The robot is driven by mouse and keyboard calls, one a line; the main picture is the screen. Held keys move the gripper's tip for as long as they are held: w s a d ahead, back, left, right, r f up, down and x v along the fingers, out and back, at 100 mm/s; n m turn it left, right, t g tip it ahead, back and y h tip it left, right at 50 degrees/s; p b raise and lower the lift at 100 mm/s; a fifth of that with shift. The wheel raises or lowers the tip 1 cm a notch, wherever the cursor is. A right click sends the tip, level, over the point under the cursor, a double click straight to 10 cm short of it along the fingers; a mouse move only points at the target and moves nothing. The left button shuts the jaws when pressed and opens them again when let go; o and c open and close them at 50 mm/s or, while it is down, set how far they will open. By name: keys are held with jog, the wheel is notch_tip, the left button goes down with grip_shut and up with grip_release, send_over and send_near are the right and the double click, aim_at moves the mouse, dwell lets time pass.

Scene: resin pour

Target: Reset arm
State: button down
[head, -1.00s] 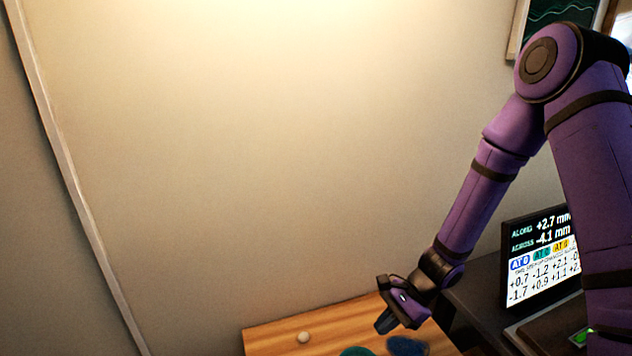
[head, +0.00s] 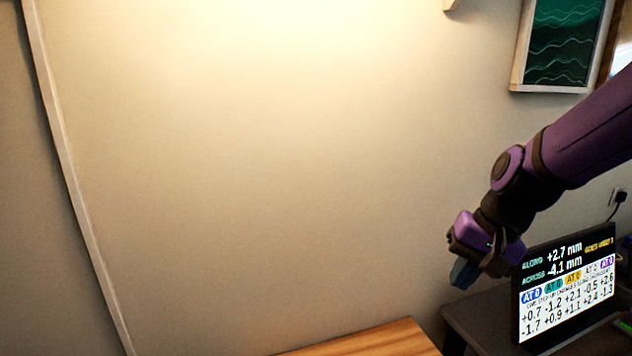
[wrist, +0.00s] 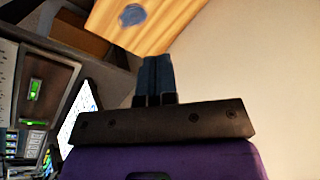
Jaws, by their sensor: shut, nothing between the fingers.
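My gripper (head: 463,274) is at the right of the head view, raised in front of the wall, just left of the display screen. In the wrist view its two dark blue fingers (wrist: 154,76) lie together with nothing between them. My purple arm reaches in from the right edge of the head view. The gripper is apart from the wooden top and touches nothing that I can see.
A wooden top (head: 365,342) shows at the bottom of the head view; in the wrist view a blue item (wrist: 133,15) lies on it. The display screen (head: 565,290) stands on a dark desk (head: 478,318). A framed green picture (head: 565,40) hangs upper right. The wall area at left is clear.

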jog(key=s+d+r+n+t+h, duration=0.3)
jog(key=s+d+r, duration=0.4)
jog(key=s+r, duration=0.5)
jog(key=shift+s+n+t, duration=0.35)
jog(key=shift+n+t, duration=0.05)
jog(key=shift+t, duration=0.3)
